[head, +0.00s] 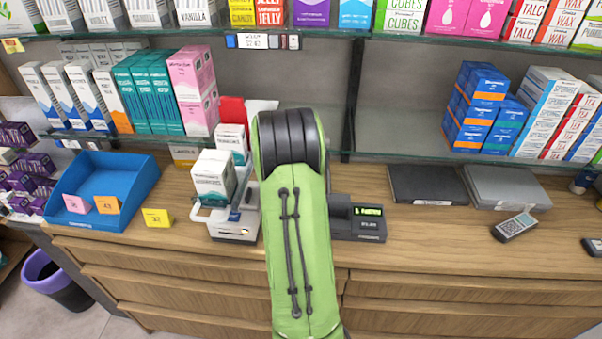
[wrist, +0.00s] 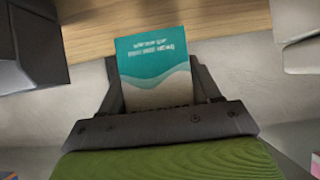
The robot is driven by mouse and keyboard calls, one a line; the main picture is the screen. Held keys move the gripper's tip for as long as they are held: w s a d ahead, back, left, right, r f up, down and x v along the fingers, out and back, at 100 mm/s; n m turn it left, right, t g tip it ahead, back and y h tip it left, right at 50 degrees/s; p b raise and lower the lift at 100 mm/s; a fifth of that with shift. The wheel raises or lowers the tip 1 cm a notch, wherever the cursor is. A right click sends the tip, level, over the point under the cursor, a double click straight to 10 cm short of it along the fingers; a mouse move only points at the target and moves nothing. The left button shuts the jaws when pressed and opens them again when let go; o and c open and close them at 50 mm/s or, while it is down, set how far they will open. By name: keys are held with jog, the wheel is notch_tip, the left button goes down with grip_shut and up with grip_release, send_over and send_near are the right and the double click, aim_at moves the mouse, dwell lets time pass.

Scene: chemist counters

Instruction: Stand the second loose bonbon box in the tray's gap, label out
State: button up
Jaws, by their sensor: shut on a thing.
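My gripper (wrist: 160,95) is shut on a teal-and-white box (wrist: 153,65) with a wavy band and small print, upside down in the wrist view. In the head view my green arm hides the gripper and this box. A white box with a teal lower edge (head: 213,175) stands on a white stand or device (head: 233,228) left of my arm. A similar box (head: 232,140) is behind it. I cannot read whether these are bonbon boxes. A blue tray (head: 140,182) lies on the counter at the left, its floor bare. I cannot make out the gap.
Pink (head: 77,204), orange (head: 107,204) and yellow (head: 158,217) price cards stand at the left. A black display device (head: 358,222) sits right of my arm, near dark (head: 428,184) and grey (head: 507,186) flat cases. Glass shelves with boxes hang above.

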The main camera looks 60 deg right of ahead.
jog(key=shift+w+d+f+b, duration=0.1)
jog(key=shift+d+f+b, duration=0.15)
jog(key=shift+f, duration=0.35)
jog(key=shift+w+d+f+b, duration=0.15)
jog(key=shift+f+b, duration=0.1)
jog(key=shift+f, duration=0.35)
jog(key=shift+w+d+f+b, duration=0.1)
jog(key=shift+d+f+b, duration=0.15)
jog(key=shift+f, duration=0.35)
jog(key=shift+a+f, duration=0.1)
jog(key=shift+f, duration=0.05)
jog(key=o, duration=1.1)
jog(key=shift+o, duration=0.2)
